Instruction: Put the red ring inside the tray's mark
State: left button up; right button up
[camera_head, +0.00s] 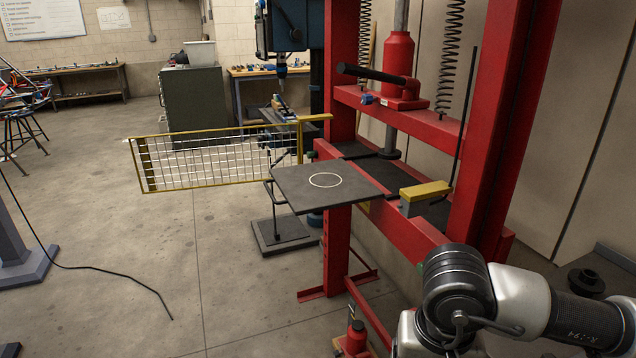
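The dark square tray (298,193) is raised above the floor, in front of the red press. I cannot make out a red ring in this view. My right arm comes in from the lower right corner, but its gripper is out of the frame. My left gripper is not in view either.
The red press frame (502,105) stands close behind and right of the tray. A yellow-framed mesh guard (205,163) extends left behind the tray. A yellow-topped block (425,193) sits on the press. A small red jack (355,340) stands low at the front. The left floor is mostly open.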

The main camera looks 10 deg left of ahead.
aim_at(326, 180)
jog(key=i+j+u, duration=0.3)
jog(key=u, duration=0.15)
jog(key=i+j+u, duration=0.35)
jog(key=u, duration=0.15)
jog(key=i+j+z, duration=0.3)
jog(key=i, duration=0.2)
jog(key=i+j+z, duration=0.25)
jog(key=i+j, duration=0.15)
